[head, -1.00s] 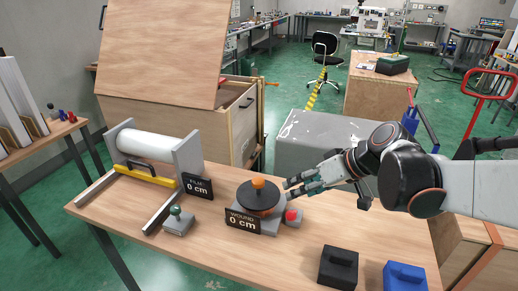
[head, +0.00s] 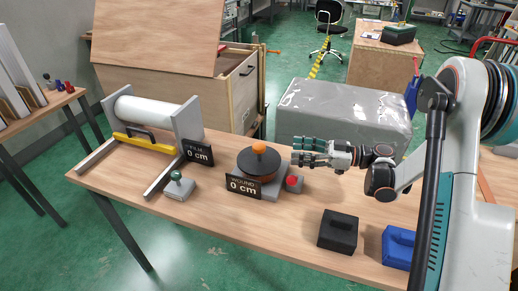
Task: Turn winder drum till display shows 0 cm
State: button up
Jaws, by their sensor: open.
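The winder drum (head: 258,165) is a dark, round drum with an orange knob (head: 259,148) on top. It sits on a grey base on the wooden table. Its display (head: 243,187) in front reads "WOUND 0 cm". A red button (head: 294,180) is at the base's right side. My gripper (head: 298,152) is open and empty, just right of the drum and level with the knob. It looks apart from the knob, with fingers pointing left.
A film roll (head: 147,112) on a stand, with a yellow bar, is at the left; its display (head: 199,154) reads 0 cm. A green-knobbed device (head: 178,185) stands in front. A black block (head: 338,231) and a blue block (head: 398,246) lie at the right front. A grey wrapped box (head: 340,112) stands behind.

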aim_at(259, 145)
jog(key=shift+n, duration=0.3)
jog(key=b+x, duration=0.3)
jog(key=x, duration=1)
jog(key=shift+a+f, duration=0.15)
jog(key=shift+a, duration=0.05)
grip_shut()
